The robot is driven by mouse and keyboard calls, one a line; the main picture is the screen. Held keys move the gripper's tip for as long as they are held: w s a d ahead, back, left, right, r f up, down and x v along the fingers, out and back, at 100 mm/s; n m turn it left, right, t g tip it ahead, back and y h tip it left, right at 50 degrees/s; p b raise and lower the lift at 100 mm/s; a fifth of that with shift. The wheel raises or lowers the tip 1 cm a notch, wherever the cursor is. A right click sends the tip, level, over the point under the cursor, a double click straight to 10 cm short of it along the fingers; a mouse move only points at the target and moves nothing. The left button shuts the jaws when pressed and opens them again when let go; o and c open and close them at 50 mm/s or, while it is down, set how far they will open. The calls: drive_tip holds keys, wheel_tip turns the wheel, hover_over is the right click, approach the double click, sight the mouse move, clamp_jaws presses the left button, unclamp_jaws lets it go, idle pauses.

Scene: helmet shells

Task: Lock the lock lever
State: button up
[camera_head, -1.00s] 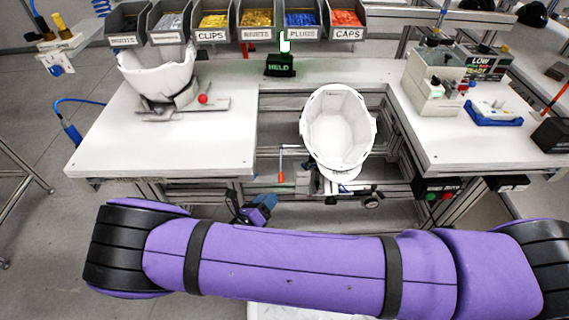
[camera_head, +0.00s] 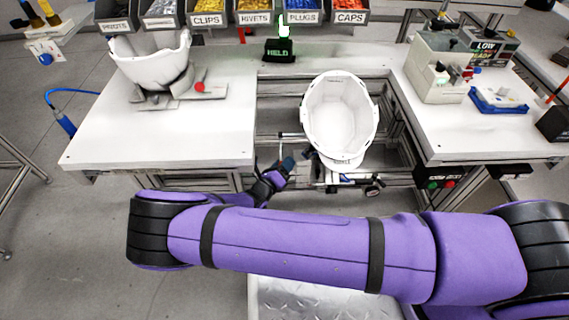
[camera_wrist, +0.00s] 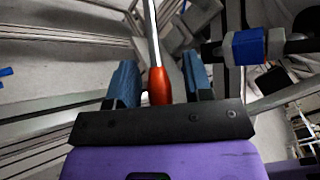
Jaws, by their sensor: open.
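The lock lever (camera_wrist: 158,88) shows in the wrist view as a metal rod with an orange-red grip. My gripper (camera_wrist: 160,80) is open, with one blue finger on each side of the grip. The grip looks between the fingers, apart from both; I cannot tell the depth exactly. In the head view my gripper (camera_head: 285,166) is at the left front of the fixture under the white helmet shell (camera_head: 340,118). It hides the orange grip there. The shell sits upside down, opening upward, in the gap between the two tables.
A second white shell (camera_head: 152,62) sits on a stand on the left table (camera_head: 215,140). A green-lit "HELD" sign (camera_head: 278,51) stands at the back. Part bins line the back edge. A grey machine (camera_head: 440,75) and blue tray (camera_head: 498,101) are on the right table.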

drive_tip(key=shift+w+d, duration=0.15)
drive_tip(key=shift+w, duration=0.05)
clamp_jaws()
drive_tip(key=shift+s+r+n+g+y, duration=0.25)
drive_tip(key=shift+r+n+g+y, duration=0.1)
drive_tip(key=shift+r+g, duration=0.2)
drive_tip(key=shift+s+r+n+g+y, duration=0.25)
drive_tip(key=shift+r+n+g, duration=0.1)
drive_tip(key=shift+r+g, duration=0.2)
unclamp_jaws()
drive_tip(key=f+v, duration=0.2)
drive_tip(key=v, duration=1.4)
drive_tip(key=shift+s+a+f, duration=0.2)
drive_tip(key=shift+s+a, duration=0.25)
drive_tip(key=shift+s, duration=0.05)
